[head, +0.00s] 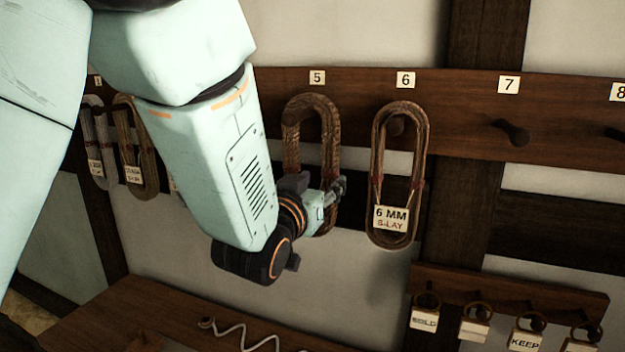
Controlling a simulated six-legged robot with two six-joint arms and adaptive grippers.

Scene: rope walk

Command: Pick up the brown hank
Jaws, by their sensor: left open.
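Two brown hanks hang on the dark wall rail. One brown hank (315,103) hangs on the peg under number 5, with its lower middle partly hidden behind my gripper. The other brown hank (421,135) hangs on the peg under number 6 and bears a tag (391,218) reading 6 MM S-LAY. My left gripper (340,188) is open, its fingers pointing right, in front of the number 5 hank and left of the number 6 hank. I cannot tell whether it touches the number 5 hank. My right gripper is not in view.
Pegs under numbers 7 (512,132) and 8 are bare. A pale hank (97,130) and an olive-brown hank (142,140) hang at the left. A lower rack (500,290) holds tags on rings. A wooden bench (85,318) with a white cord (235,332) lies below.

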